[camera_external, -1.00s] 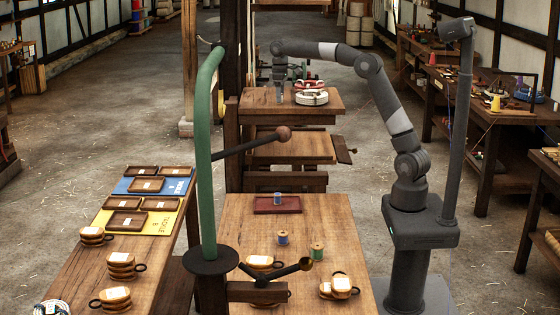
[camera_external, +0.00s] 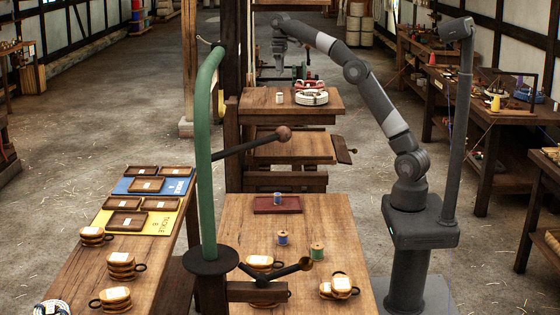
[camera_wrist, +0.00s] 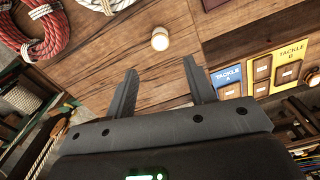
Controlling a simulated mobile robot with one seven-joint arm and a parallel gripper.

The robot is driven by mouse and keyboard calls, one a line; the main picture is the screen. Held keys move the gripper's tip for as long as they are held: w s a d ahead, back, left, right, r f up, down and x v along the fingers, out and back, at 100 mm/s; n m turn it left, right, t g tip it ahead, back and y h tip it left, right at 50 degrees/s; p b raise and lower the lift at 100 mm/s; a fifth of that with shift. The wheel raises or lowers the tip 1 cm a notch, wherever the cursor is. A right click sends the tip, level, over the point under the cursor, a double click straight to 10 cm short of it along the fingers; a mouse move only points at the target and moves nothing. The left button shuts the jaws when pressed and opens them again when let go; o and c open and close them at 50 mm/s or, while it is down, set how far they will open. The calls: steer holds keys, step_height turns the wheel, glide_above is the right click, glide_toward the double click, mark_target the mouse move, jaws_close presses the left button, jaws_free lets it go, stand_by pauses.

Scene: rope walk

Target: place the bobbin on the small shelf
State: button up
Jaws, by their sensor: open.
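A small pale bobbin (camera_external: 280,97) stands upright on the back wooden bench top (camera_external: 260,104), left of the coiled ropes. In the wrist view the bobbin (camera_wrist: 160,40) shows as a pale round end beyond the fingertips, apart from them. My gripper (camera_external: 279,62) is above the bobbin, open and empty; its two spread fingers (camera_wrist: 160,72) show in the wrist view. A lower wooden board (camera_external: 290,150) sits under the back top; I cannot tell which surface is the small shelf.
Red and white rope coils (camera_external: 312,97) lie right of the bobbin. The front bench (camera_external: 345,225) carries a red tray (camera_external: 262,209) with a blue bobbin, plus another blue bobbin (camera_external: 283,238) and a green one (camera_external: 317,251). A green post (camera_external: 207,160) stands left.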

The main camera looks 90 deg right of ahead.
steer(key=s+a+n+t+h, duration=0.1)
steer(key=s+a, duration=0.3)
steer(key=a, duration=0.7)
steer(key=s+a+n+t+h, duration=0.1)
steer(key=s+a, duration=0.2)
steer(key=a, duration=0.9)
steer(key=s+a+f+t, duration=0.1)
steer(key=s+a+f, duration=0.3)
steer(key=s+f, duration=0.2)
steer(key=s+a+f+t+y, duration=0.1)
steer(key=s+a+f, duration=0.3)
steer(key=s+f, duration=0.2)
steer(key=s+a+f+t+y, duration=0.1)
steer(key=s+a+f, duration=0.2)
steer(key=s+f, duration=0.3)
steer(key=s, duration=0.3)
steer(key=shift+a+t, duration=0.3)
steer(key=shift+a, duration=0.1)
